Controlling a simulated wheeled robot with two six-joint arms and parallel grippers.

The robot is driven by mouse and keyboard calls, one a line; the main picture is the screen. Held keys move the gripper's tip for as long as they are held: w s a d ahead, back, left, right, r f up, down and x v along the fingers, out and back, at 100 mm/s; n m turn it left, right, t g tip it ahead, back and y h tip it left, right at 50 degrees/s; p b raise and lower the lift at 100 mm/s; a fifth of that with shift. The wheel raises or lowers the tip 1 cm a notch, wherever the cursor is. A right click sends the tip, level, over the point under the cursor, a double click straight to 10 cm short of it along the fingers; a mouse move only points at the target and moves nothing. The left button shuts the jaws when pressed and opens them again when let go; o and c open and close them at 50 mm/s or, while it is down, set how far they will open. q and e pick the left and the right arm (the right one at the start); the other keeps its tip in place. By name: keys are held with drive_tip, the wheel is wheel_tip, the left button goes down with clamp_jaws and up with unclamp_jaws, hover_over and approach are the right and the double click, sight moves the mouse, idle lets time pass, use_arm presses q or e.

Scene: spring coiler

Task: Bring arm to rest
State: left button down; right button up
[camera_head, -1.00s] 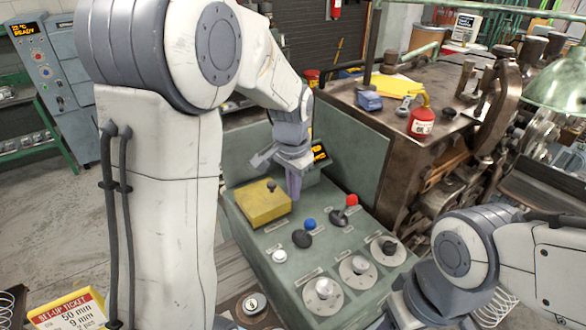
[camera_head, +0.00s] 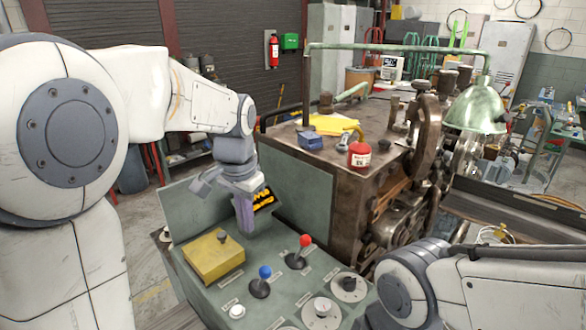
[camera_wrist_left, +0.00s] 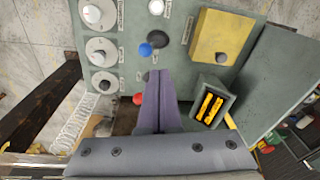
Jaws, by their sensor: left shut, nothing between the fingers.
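My left gripper (camera_head: 243,212) comes in from the left and hangs over the far part of the green control panel (camera_head: 180,288). Its fingers are together and empty; they show as a purple-grey pair in the left wrist view (camera_wrist_left: 160,100). In the head view it is behind the red-knobbed lever (camera_head: 305,241) and the blue-knobbed lever (camera_head: 264,272), and right of the yellow box (camera_head: 212,257). A small display (camera_head: 264,198) with orange characters is just behind the fingers. My right arm shows at lower right, but its gripper is out of view.
Several round dials, one of them (camera_head: 322,307), sit along the panel's near right part. The brown coiler machine (camera_head: 300,165) stands behind the panel, carrying a red can (camera_head: 359,154), a blue block (camera_head: 310,140) and a green lamp (camera_head: 477,109). Grey floor lies left of the panel.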

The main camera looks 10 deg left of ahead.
use_arm(q)
drive_tip(key=s+d+f+m+b, duration=0.1)
drive_tip(key=s+d+f, duration=0.2)
drive_tip(key=s, duration=0.4)
drive_tip(key=s+d+f+m+b, duration=0.1)
drive_tip(key=s+d+f, duration=0.3)
drive_tip(key=s+d, duration=0.2)
drive_tip(key=s+d+f+m+g+h+b, duration=0.1)
drive_tip(key=s+d+f, duration=0.3)
drive_tip(key=s, duration=0.5)
drive_tip(key=shift+s+d+b, duration=0.3)
drive_tip(key=shift+s+d, duration=0.05)
drive_tip(key=shift+d, duration=0.1)
